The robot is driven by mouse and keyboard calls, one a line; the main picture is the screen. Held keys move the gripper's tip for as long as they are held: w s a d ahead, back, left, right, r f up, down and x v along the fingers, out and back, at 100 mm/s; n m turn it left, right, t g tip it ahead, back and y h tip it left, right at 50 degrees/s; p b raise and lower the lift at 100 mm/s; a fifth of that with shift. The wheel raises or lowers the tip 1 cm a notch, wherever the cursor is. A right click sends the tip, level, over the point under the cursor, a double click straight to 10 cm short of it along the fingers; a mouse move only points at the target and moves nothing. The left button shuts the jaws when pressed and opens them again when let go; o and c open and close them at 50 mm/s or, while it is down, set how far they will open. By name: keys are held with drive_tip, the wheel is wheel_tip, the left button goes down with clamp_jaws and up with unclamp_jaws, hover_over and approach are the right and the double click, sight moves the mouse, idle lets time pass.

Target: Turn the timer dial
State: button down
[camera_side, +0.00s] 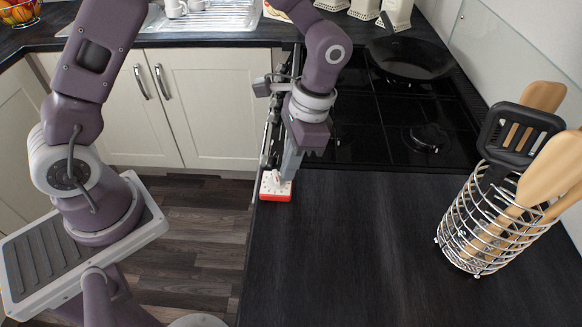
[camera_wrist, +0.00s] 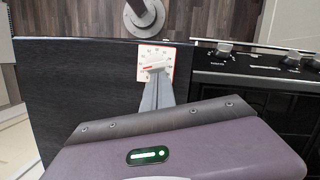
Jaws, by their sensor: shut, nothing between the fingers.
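The timer (camera_side: 274,188) is a small square block with a white face and a red edge. It lies on the dark worktop at its front edge, beside the hob. In the wrist view its white face (camera_wrist: 144,57) shows markings around a dial (camera_wrist: 156,67) with a red pointer mark. My gripper (camera_side: 285,176) points down at the timer with its fingers together and empty. In the wrist view the fingertips (camera_wrist: 158,76) are right at the dial and cover part of it. I cannot tell whether they touch it.
The black hob (camera_side: 385,125) adjoins the timer's area, with a dark pan (camera_side: 412,58) at its back. A wire utensil holder (camera_side: 480,240) stands at the right. The dark worktop (camera_side: 350,250) between it and the timer is clear. Oven knobs (camera_wrist: 224,47) are near the timer.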

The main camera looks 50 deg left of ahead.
drive_tip(key=shift+w+a, duration=0.1)
drive_tip(key=shift+w, duration=0.15)
drive_tip(key=w, duration=0.1)
drive_tip(key=w+d, duration=0.2)
drive_tip(key=shift+w+d+r, duration=0.1)
drive_tip(key=shift+w+r, duration=0.2)
drive_tip(key=shift+r, duration=0.05)
drive_tip(key=a+v, duration=0.1)
drive_tip(key=v, duration=0.8)
wheel_tip(320, 180, up, 10)
drive_tip(key=n+t, duration=0.2)
drive_tip(key=t, duration=0.2)
hover_over(265, 179)
drive_tip(key=s+a+n+t+h, duration=0.1)
drive_tip(key=s+a+n+t, duration=0.2)
drive_tip(key=s, duration=0.9)
drive_tip(key=shift+s+a+f+n+t, duration=0.15)
drive_tip(key=shift+a+f+n+t, duration=0.15)
drive_tip(key=shift+f+t, duration=0.15)
